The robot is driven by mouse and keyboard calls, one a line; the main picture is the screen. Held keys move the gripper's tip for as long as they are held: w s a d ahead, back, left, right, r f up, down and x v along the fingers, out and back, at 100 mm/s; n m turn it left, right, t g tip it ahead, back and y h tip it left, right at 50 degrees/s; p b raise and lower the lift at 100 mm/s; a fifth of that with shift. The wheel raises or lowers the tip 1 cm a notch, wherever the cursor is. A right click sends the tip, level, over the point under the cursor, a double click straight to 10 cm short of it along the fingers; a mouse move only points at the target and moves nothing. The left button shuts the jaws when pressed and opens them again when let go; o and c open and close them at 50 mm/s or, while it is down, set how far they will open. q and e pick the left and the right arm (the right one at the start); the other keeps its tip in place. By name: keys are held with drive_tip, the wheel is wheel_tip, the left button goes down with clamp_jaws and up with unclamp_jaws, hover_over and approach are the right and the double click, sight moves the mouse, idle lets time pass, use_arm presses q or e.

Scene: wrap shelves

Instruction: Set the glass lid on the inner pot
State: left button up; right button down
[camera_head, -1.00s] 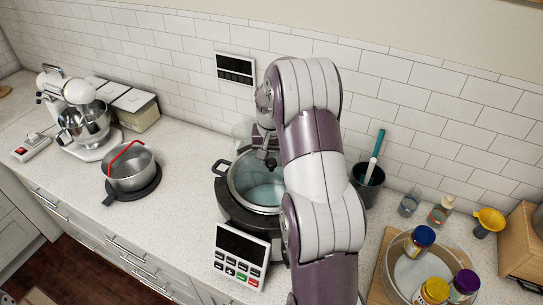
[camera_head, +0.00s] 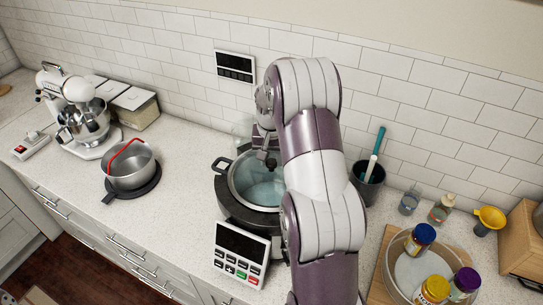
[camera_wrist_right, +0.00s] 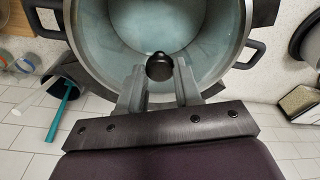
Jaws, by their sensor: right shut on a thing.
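The inner pot (camera_head: 236,199) shows its pale metal rim inside a black cooker with side handles, at the middle of the counter. The glass lid (camera_head: 262,188) is clear and lies over the pot's mouth, looking about level. Its round black knob (camera_wrist_right: 160,67) is between the fingers of my right gripper (camera_wrist_right: 159,78), which is shut on it. In the head view the right gripper (camera_head: 267,158) reaches over the pot's back part. My arm hides the pot's right side. I cannot tell whether the lid touches the rim all round. My left gripper is not in view.
A control panel (camera_head: 240,256) stands at the cooker's front. A saucepan (camera_head: 131,167) and stand mixer (camera_head: 83,122) are to the left. A dark utensil holder (camera_head: 367,181) and a tray with jars (camera_head: 398,245) are to the right. Counter left of the cooker is clear.

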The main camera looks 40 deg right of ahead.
sight(272, 165)
drive_tip(key=shift+s+a+f, duration=0.1)
drive_tip(key=shift+s+f, duration=0.05)
drive_tip(key=shift+f, duration=0.1)
drive_tip(key=c, duration=0.9)
unclamp_jaws()
drive_tip(key=shift+o, duration=1.1)
drive_tip(key=o, duration=0.5)
drive_tip(key=shift+o, duration=0.2)
drive_tip(key=shift+r, duration=0.1)
drive_tip(key=r+p, duration=0.1)
drive_tip(key=r, duration=0.1)
drive_tip(key=r+p, duration=0.4)
drive_tip(key=r, duration=0.1)
drive_tip(key=shift+s+a, duration=0.2)
drive_tip(key=shift+s, duration=0.05)
drive_tip(key=shift+f, duration=0.1)
